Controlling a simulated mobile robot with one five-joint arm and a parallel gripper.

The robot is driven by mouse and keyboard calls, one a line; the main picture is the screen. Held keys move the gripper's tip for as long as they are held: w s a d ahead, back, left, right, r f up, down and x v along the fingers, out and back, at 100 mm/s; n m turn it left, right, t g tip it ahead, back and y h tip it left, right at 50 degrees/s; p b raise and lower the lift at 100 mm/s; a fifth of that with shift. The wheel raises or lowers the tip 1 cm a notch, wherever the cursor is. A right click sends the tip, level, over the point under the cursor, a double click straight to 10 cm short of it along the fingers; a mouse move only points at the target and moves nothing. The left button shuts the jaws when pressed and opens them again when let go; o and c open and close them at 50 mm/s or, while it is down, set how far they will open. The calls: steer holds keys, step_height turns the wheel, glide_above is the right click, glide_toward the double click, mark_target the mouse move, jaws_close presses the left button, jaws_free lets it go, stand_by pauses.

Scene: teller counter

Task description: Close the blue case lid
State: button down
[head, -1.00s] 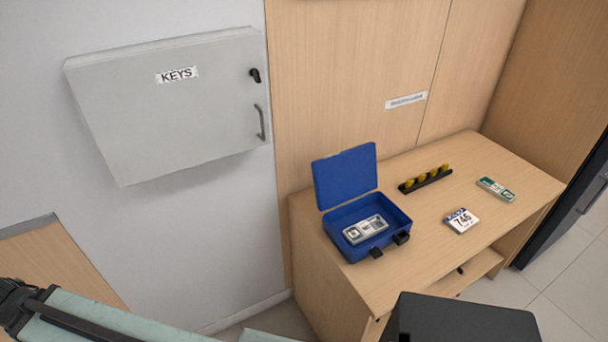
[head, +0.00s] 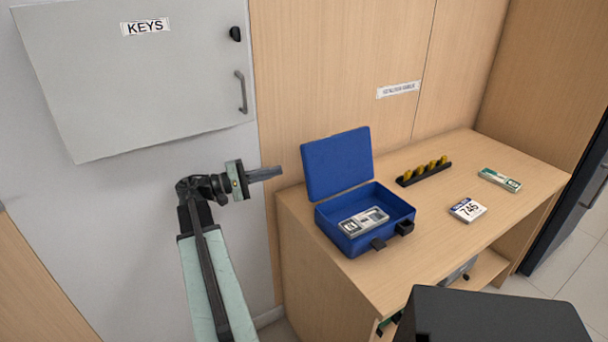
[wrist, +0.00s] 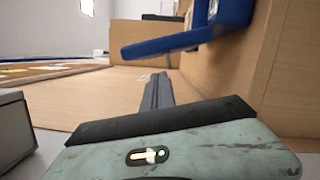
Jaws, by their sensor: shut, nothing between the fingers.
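The blue case (head: 375,222) stands on the wooden desk in the head view. Its blue lid (head: 338,163) is open, raised at the back and leaning toward the wall side. A banded stack of banknotes (head: 364,221) lies inside the case. My gripper (head: 280,172) is shut and empty, just left of the lid and apart from it, level with the lid's lower part. In the wrist view my gripper (wrist: 157,78) points ahead, with a blue part of the case or lid (wrist: 185,43) above and to its right.
The desk (head: 430,245) also holds a black rack with yellow pieces (head: 424,173), a white block marked with numbers (head: 468,210) and a green-and-white stack (head: 500,179). A grey key cabinet (head: 135,85) hangs on the wall above my arm. A black box (head: 490,318) stands in front.

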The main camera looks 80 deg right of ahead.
steer(key=x, duration=1)
steer(key=shift+p, duration=0.45)
steer(key=shift+r, duration=0.1)
